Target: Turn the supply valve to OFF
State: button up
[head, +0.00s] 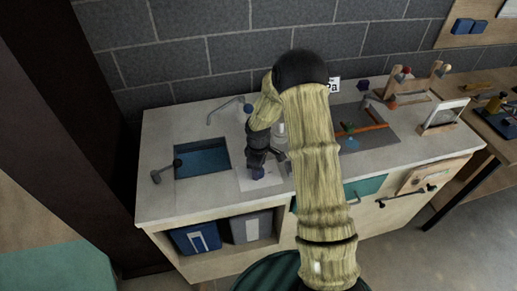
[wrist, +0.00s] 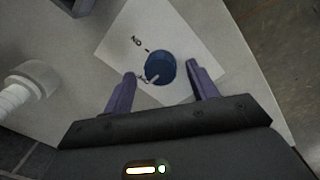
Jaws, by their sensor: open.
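The supply valve is a round blue knob (wrist: 160,67) on a white label plate (wrist: 182,28) in the wrist view. A label reading like ON, seen upside down, sits at the knob's upper left beside a short tick. A pale pointer mark at the knob's lower left points toward a second, partly covered label too small to read. My gripper (wrist: 161,69) is open, its two purple fingers on either side of the knob; I cannot tell whether they touch it. In the head view my gripper (head: 257,173) is low over the plate (head: 272,182) and hides the knob.
A sink basin (head: 203,160) with a faucet (head: 226,110) lies left of my gripper on the pale counter (head: 160,205). A white ribbed fitting (wrist: 30,82) is at the left in the wrist view. A wooden rack (head: 402,88) and a framed stand (head: 441,116) stand at the right.

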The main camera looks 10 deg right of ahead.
notch_tip(320, 180, up, 16)
jog(key=b, duration=0.2)
jog(key=shift+s+a+r, duration=0.15)
jog(key=shift+s+a, duration=0.1)
jog(key=shift+s, duration=0.1)
jog(key=shift+s, duration=0.15)
jog(key=s+r+m+t, duration=0.1)
jog(key=s+m+t, duration=0.1)
jog(key=s+m, duration=0.9)
jog(key=s, duration=0.8)
jog(key=shift+s+d+r, duration=0.2)
jog(key=shift+s, duration=0.15)
